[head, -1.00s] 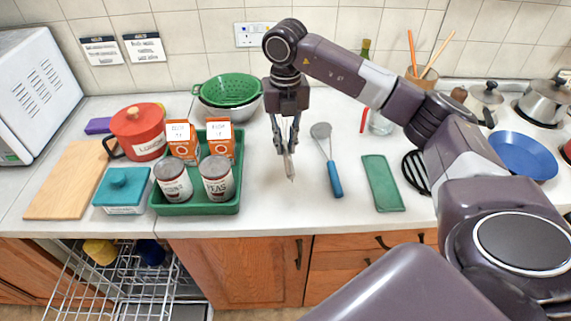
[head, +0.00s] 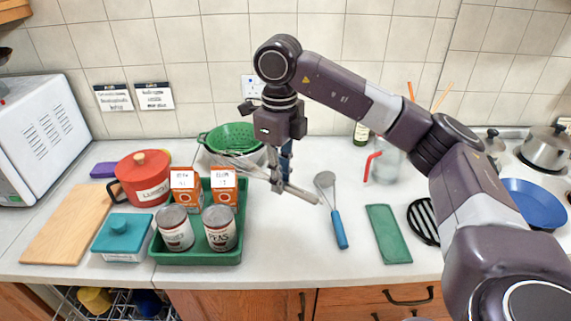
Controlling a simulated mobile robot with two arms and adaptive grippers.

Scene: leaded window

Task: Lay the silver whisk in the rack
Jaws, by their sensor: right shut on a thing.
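My right gripper (head: 279,180) is shut on the silver whisk (head: 302,193) and holds it above the counter, right of the green tray. The whisk lies aslant, its plain handle end toward the lower right and its thin wires toward the upper left, before the green colander. The wire rack (head: 66,299) is at the bottom left, below the counter's front edge, and mostly cut off by the frame. A yellow cup (head: 95,300) and a blue cup (head: 148,302) sit in it. My left gripper is not in view.
The green tray (head: 201,257) holds cans and orange boxes. A red pot (head: 145,180), a teal-lidded box (head: 122,234) and a cutting board (head: 70,220) stand to its left. Counter between tray and strainer is clear.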

